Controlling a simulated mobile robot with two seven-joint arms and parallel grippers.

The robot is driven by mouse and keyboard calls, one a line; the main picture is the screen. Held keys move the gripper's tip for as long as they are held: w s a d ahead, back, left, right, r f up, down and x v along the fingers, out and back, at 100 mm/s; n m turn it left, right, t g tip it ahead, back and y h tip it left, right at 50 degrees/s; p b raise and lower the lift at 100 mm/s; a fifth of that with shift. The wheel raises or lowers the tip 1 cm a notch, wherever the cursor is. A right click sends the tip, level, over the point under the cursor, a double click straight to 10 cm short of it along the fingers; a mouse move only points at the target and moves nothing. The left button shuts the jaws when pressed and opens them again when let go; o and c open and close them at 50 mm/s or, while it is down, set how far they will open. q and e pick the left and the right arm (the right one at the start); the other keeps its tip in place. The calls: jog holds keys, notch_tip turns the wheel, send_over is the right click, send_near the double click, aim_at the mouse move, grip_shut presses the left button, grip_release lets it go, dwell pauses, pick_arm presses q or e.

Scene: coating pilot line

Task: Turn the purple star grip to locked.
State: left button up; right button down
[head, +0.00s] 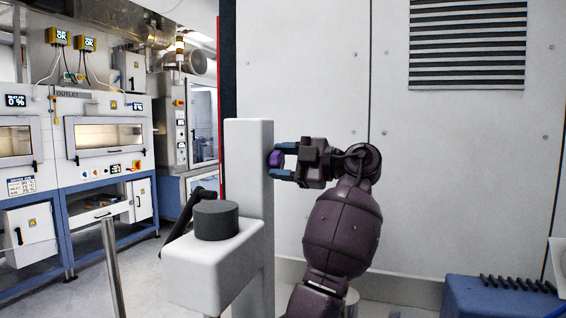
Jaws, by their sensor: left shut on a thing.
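The purple star grip (275,159) sits at the upper right side of a white upright post (248,165). My left gripper (282,161) reaches it from the right, with its blue fingers above and below the grip. The fingers are shut on the grip and partly hide it. The grip is small here, and I cannot read its turned position or any locked mark. My right gripper is not in view.
A white block with a dark grey round cap (216,220) and a black lever (196,208) stands in front of the post. A blue case (480,300) is at the lower right. Oven cabinets (110,150) line the left. A pale panel wall (460,190) is behind.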

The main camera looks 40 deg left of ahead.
pick_arm(q)
jog(key=shift+r+m+p, duration=0.15)
jog(key=shift+m+p, duration=0.3)
jog(key=shift+m, duration=0.05)
jog(key=m+p, duration=0.1)
jog(key=m, duration=0.1)
jog(key=shift+m, duration=0.4)
jog(key=m+p, duration=0.4)
jog(key=m, duration=0.1)
jog(key=shift+m+p, duration=0.35)
jog(key=shift+m, duration=0.15)
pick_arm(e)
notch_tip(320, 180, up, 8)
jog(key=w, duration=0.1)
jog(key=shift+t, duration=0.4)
pick_arm(q)
jog(key=shift+f, duration=0.2)
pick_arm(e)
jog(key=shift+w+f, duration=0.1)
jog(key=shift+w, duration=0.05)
